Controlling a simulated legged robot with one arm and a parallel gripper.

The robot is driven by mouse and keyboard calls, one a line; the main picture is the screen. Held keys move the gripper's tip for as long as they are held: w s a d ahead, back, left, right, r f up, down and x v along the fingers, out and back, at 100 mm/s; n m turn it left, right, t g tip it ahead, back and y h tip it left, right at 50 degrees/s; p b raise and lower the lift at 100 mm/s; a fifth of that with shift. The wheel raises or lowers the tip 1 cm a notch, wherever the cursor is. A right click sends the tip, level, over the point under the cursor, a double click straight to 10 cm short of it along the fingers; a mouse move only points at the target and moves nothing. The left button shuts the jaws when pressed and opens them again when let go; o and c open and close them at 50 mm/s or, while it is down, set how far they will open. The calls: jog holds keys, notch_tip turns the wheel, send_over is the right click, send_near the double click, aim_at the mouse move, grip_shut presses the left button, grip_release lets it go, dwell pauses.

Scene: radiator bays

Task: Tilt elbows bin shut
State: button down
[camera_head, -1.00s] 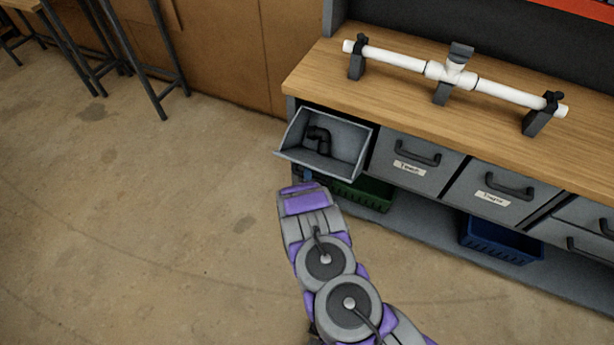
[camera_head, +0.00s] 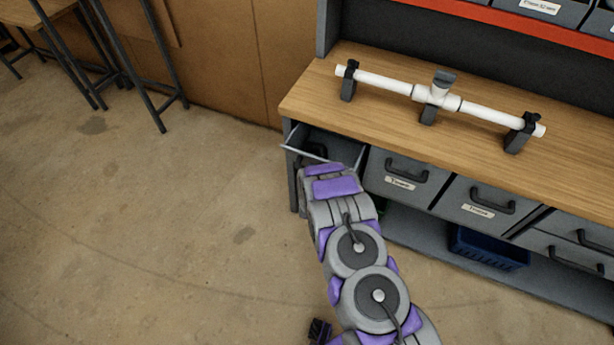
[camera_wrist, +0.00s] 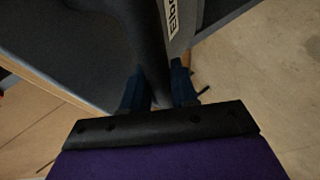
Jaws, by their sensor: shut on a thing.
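The elbows bin (camera_head: 345,146) is the grey tilt-out bin at the left end of the workbench in the head view. It stands partly tilted out, its front edge leaning away from the bench. A dark shape, perhaps an elbow fitting, shows inside. In the wrist view a white label (camera_wrist: 172,16) with partly readable lettering is on the bin's front. My gripper (camera_wrist: 157,86) is shut on the bin's dark handle (camera_wrist: 150,45), with one blue finger on each side. In the head view my arm hides the gripper and the lower bin front.
More closed grey bins (camera_head: 406,178) with handles sit to the right along the bench. A white pipe assembly (camera_head: 437,92) rests in black clamps on the wooden bench top (camera_head: 310,100). A blue crate (camera_head: 487,248) stands below. The floor to the left is open.

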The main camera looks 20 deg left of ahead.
jog(key=w+r, duration=0.1)
jog(key=w+r+g+p, duration=0.1)
jog(key=w, duration=0.1)
jog(key=w+r+g+p, duration=0.1)
jog(key=w, duration=0.1)
jog(key=shift+w+d+m, duration=0.2)
jog(key=shift+d+m, duration=0.1)
jog(key=shift+m, duration=0.1)
jog(key=shift+w+d+r, duration=0.1)
jog(key=shift+w+r, duration=0.15)
jog(key=shift+w, duration=0.35)
jog(key=shift+w+r, duration=0.25)
jog(key=shift+w, duration=0.35)
jog(key=shift+w+r, duration=0.25)
jog(key=shift+w, duration=0.85)
jog(key=shift+w+d+r, duration=0.1)
jog(key=c, duration=1.2)
grip_release()
jog(key=shift+c, duration=0.2)
jog(key=p+v, duration=0.2)
jog(key=v, duration=1.5)
jog(key=shift+r+p, duration=0.2)
jog(key=shift+p, duration=0.15)
